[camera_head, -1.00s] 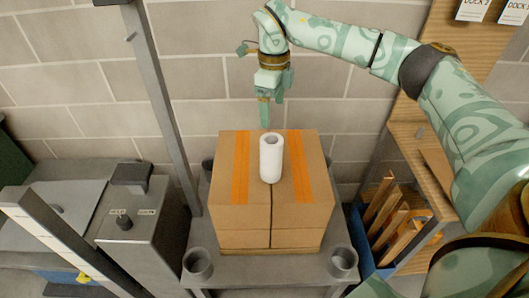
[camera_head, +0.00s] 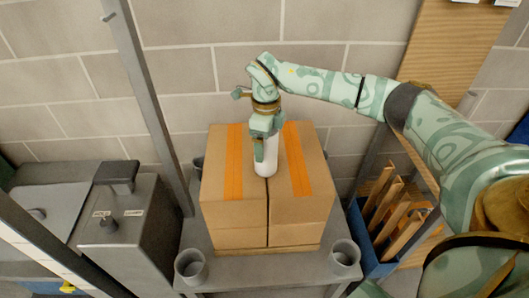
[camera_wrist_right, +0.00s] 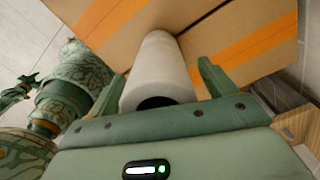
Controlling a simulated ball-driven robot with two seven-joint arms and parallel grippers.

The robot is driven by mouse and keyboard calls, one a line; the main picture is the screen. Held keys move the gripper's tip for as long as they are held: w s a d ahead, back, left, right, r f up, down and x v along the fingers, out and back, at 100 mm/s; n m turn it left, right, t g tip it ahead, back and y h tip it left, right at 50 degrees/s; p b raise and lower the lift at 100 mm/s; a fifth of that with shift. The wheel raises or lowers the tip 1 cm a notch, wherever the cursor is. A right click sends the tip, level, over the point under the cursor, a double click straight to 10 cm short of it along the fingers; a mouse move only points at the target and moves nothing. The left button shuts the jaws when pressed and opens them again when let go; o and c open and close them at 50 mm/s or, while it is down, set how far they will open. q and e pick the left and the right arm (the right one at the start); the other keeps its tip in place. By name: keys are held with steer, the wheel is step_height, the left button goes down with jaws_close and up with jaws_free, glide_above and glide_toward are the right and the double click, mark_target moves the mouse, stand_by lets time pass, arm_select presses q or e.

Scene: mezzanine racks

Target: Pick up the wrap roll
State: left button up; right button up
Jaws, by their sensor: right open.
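The white wrap roll (camera_head: 265,165) stands upright on top of a cardboard box stack (camera_head: 235,212) with orange tape strips. Its upper part is hidden behind my right gripper (camera_head: 265,152) in the head view. In the right wrist view the roll (camera_wrist_right: 160,68) lies between the two open green fingers of my right gripper (camera_wrist_right: 163,82), with its dark core end facing the palm. The fingers stand to either side of the roll, and I see no clear grip on it. My left gripper is not in view.
The boxes stand on a grey table (camera_head: 228,285) with round cups (camera_head: 191,267) and (camera_head: 345,257) at its front corners. A grey post (camera_head: 140,90) rises at left. A blue bin (camera_head: 378,238) with cardboard pieces stands at right. A block wall (camera_head: 200,75) is behind.

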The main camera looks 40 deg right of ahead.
steer(key=shift+r, duration=0.2)
steer(key=shift+c, duration=1)
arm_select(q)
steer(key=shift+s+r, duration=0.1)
arm_select(e)
steer(key=c, duration=1.1)
steer(key=shift+o, duration=0.2)
